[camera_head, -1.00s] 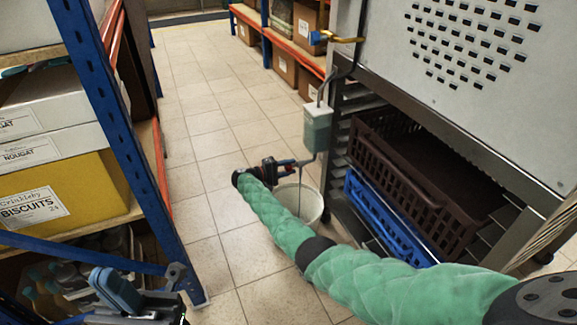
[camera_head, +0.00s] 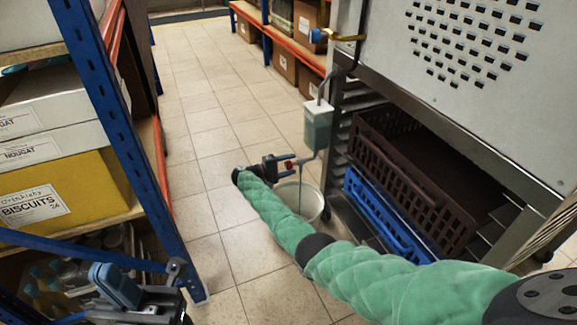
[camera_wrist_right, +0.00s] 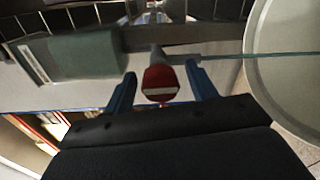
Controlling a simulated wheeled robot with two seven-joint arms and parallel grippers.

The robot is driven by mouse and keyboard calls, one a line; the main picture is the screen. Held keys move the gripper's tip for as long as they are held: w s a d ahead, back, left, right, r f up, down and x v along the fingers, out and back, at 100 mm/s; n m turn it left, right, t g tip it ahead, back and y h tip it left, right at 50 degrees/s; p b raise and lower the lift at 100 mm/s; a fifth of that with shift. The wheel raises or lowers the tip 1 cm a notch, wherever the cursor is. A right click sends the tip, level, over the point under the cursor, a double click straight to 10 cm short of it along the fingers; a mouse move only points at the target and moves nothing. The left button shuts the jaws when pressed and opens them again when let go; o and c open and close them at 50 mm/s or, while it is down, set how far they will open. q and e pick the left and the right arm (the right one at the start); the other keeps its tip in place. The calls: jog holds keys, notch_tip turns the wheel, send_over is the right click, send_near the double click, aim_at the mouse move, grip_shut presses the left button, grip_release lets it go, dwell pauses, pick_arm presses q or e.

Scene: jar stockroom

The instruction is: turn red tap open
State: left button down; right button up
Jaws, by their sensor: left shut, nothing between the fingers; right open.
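The red tap (camera_head: 289,165) sits below a grey-green tank (camera_head: 318,128) on the side of the metal rack. In the right wrist view its red handle (camera_wrist_right: 158,84) has a pale stripe lying across the picture. My right gripper (camera_head: 287,164) is open, with one blue finger on either side of the handle; visible gaps separate them. A thin line runs from the spout toward a white bucket (camera_head: 312,203); I cannot tell whether it is liquid. My left gripper (camera_head: 125,287) is shut and empty at the lower left, away from the tap.
The metal rack (camera_head: 480,60) holds a brown crate (camera_head: 400,175) and a blue crate (camera_head: 385,215) close to my right arm. A blue-framed shelf (camera_head: 120,130) with boxes stands at the left. The tiled aisle (camera_head: 205,110) between is clear.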

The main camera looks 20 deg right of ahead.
aim_at(286, 165)
jog(key=shift+a, duration=0.1)
jog(key=a, duration=0.6)
jog(key=shift+s+a+r, duration=0.1)
jog(key=shift+a+r, duration=0.05)
jog(key=shift+a, duration=0.6)
jog(key=a+r+p, duration=0.3)
jog(key=a+r, duration=0.4)
jog(key=a, duration=0.3)
jog(key=shift+s, duration=0.2)
